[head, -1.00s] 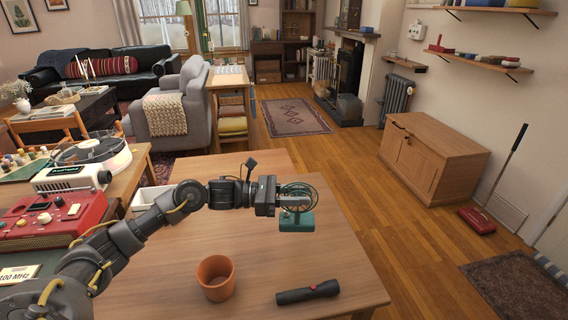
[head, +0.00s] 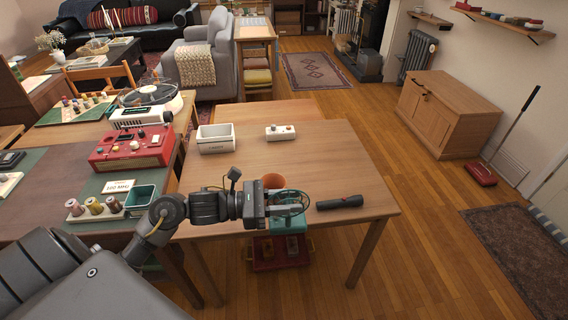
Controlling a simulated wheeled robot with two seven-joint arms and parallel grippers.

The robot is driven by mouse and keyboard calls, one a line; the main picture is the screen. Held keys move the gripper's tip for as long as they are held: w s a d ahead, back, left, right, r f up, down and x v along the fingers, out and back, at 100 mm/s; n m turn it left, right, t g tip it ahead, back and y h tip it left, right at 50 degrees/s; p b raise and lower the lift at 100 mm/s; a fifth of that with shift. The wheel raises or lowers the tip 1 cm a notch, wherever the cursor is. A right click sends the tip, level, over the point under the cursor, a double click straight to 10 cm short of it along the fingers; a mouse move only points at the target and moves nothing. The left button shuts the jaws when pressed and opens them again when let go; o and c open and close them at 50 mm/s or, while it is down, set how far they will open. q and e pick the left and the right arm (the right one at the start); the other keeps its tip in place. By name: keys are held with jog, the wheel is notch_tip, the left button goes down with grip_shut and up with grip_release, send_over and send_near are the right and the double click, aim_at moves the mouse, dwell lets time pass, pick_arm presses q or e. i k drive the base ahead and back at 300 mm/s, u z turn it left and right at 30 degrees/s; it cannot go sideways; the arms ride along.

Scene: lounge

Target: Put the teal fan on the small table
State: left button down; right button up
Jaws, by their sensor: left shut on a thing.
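The teal fan (head: 284,226) is in my left gripper (head: 290,209), which is shut on it. The fan's round cage shows around the fingertips, and its base lines up with the near edge of the wooden table (head: 335,165). I cannot tell its height or whether it is over the tabletop. The arm comes in from the left and hides part of the table's front. My right gripper is not in view.
A white bin (head: 216,139) and a white device (head: 280,133) are farther back. The table's middle is clear. A red tray (head: 280,262) is below.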

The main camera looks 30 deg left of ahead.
aim_at(279, 119)
jog(key=z, duration=0.9)
jog(key=i, duration=3.8)
jog(key=u, duration=2.5)
jog(key=i, duration=3.75)
